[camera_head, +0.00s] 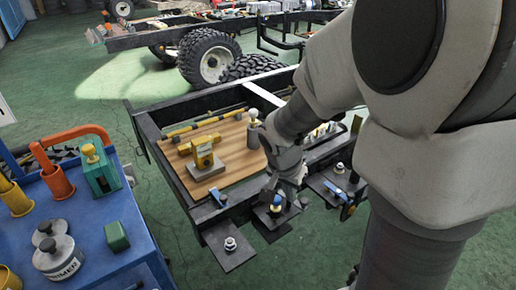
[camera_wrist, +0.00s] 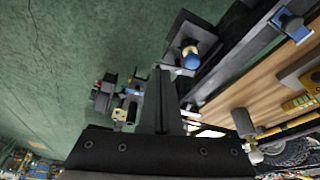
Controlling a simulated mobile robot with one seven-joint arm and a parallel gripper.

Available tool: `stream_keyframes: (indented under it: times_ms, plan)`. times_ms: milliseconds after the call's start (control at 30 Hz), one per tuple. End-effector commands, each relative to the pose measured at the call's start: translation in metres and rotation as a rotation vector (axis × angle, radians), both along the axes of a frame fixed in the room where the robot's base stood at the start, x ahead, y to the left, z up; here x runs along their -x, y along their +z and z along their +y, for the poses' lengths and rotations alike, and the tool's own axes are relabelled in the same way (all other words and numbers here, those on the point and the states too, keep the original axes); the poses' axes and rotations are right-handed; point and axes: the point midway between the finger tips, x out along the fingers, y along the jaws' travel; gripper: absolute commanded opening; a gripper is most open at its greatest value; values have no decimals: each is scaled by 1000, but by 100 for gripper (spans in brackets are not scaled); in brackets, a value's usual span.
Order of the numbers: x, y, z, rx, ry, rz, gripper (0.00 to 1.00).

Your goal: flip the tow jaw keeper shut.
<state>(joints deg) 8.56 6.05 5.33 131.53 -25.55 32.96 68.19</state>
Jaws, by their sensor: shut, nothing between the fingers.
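My gripper (camera_head: 272,190) is low over the front edge of the black frame. In the wrist view its dark fingers (camera_wrist: 161,78) are together, with nothing between them. A dark fitting with a yellowish end (camera_wrist: 120,114) is left of the fingers. I cannot tell which part is the tow jaw keeper, or its position.
A wooden board (camera_head: 233,150) on the frame carries a yellow clamp block (camera_head: 203,155) and a yellow bar. A black plate with a bolt (camera_head: 230,245) juts out in front. A blue cart (camera_head: 85,225) with tools stands at the left. Green floor is free between.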

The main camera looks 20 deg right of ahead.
Motion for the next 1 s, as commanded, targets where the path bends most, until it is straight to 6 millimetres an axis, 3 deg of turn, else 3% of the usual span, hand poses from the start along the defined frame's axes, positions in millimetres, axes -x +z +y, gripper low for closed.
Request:
stream_keyframes:
  times_ms: [300,433,900,1000]
  plan:
    - [0,0,0,0,-1,0,0]
    - [-1,-10,-2,0,-1,1,0]
    - [-18,-102,-24,-1,-1,5,0]
    - [-28,-98,-37,-1,-5,0,0]
